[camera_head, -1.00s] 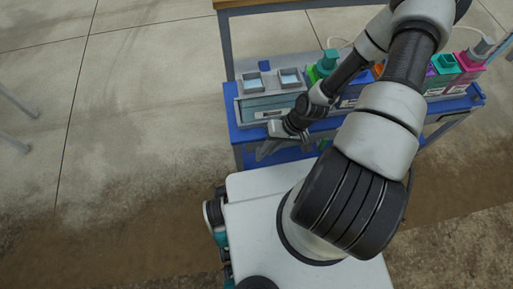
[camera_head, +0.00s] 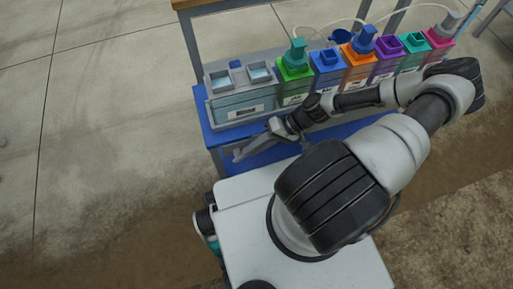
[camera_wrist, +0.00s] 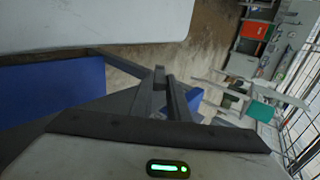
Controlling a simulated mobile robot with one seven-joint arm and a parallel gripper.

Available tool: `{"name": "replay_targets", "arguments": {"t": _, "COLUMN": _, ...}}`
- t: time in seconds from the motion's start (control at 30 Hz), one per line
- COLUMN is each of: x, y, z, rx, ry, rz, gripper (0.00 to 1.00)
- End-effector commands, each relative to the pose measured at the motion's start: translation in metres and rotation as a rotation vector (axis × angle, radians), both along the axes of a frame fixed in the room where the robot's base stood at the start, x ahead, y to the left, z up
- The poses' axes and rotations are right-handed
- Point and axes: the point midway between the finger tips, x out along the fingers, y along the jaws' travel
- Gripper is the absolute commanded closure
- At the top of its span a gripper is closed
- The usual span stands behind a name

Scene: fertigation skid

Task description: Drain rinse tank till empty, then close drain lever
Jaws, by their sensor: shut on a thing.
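The rinse tank (camera_head: 217,112) is a grey, clear-fronted box with two square top openings, at the left end of the blue bench. Pale blue shows in its openings and through its front; the exact level cannot be told. My gripper (camera_head: 246,150) is low in front of the tank, at the bench's front edge, pointing left and down. In the wrist view its dark fingers (camera_wrist: 168,92) are close together. They are shut on what seems to be the drain lever, which the fingers and wrist hide. The drain outlet and any flow are not visible.
Right of the tank stand coloured containers: green (camera_head: 294,72), blue (camera_head: 327,66), orange (camera_head: 357,60), purple (camera_head: 387,60) and others. Thin hoses run above them. The blue bench (camera_head: 209,133) is close ahead of my base. Open concrete floor (camera_head: 100,110) lies left.

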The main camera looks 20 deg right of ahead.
Motion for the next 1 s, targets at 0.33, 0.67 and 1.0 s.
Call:
{"name": "replay_targets", "arguments": {"t": 0.33, "x": -0.0017, "y": 0.0021, "z": -0.0014, "rx": 0.023, "ry": 0.003, "rz": 0.002, "gripper": 1.00}}
{"name": "replay_targets", "arguments": {"t": 0.67, "x": -0.0016, "y": 0.0020, "z": -0.0017, "rx": 0.022, "ry": 0.003, "rz": 0.002, "gripper": 0.66}}
{"name": "replay_targets", "arguments": {"t": 1.0, "x": -0.0007, "y": -0.0014, "z": 0.0009, "rx": 0.020, "ry": 0.002, "rz": 0.000, "gripper": 0.66}}
